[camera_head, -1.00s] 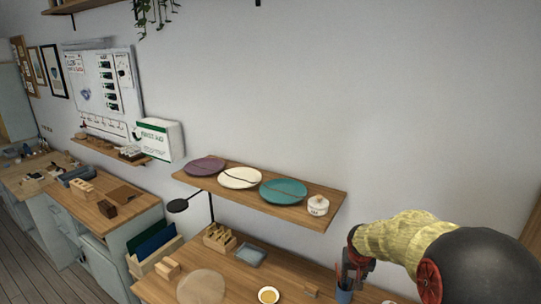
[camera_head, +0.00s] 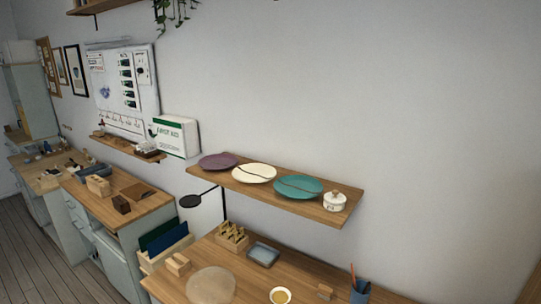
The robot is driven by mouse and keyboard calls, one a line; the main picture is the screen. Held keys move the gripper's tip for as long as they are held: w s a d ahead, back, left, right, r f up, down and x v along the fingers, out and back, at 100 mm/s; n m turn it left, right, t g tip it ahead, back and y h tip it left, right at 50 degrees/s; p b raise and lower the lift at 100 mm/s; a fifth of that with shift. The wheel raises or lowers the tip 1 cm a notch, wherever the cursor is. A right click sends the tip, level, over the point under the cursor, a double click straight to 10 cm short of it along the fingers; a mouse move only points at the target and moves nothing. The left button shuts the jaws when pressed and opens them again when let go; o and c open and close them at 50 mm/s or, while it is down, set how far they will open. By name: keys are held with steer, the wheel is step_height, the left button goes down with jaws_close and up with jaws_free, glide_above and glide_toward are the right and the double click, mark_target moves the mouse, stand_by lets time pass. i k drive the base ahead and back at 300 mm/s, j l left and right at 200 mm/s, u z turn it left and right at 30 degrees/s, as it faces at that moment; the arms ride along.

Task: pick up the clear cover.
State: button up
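A pale, see-through round shape (camera_head: 211,285) lies at the front left of the near wooden worktable (camera_head: 325,276); it looks like the clear cover. The table's wood tone shows through it. The bottom edge of the picture comes close to its near side. I cannot tell whether it is a flat disc or a low dome, or whether anything is under it. My gripper and arm are out of view, so I cannot see what the gripper holds.
Beside the round shape are a small wooden block (camera_head: 177,265), a slotted wooden rack (camera_head: 232,237), a grey tray (camera_head: 263,255), a white bowl with yellow contents (camera_head: 280,296) and a blue cup (camera_head: 360,292). A shelf (camera_head: 290,204) with plates and a lidded jar overhangs the table's back.

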mark_target(213, 284)
steer(key=z, duration=1.15)
steer(key=u, duration=2.05)
steer(key=i+j+z, duration=0.15)
steer(key=z, duration=0.35)
steer(key=i+j+z, duration=0.1)
steer(key=j+z, duration=0.2)
steer(key=z, duration=0.15)
steer(key=i+j+z, duration=0.1)
steer(key=j, duration=0.45)
steer(key=i+j+z, duration=0.15)
steer(key=j, duration=0.4)
steer(key=i+j+z, duration=0.1)
steer(key=j, duration=0.5)
steer(key=i+j+z, duration=0.15)
steer(key=j, duration=0.4)
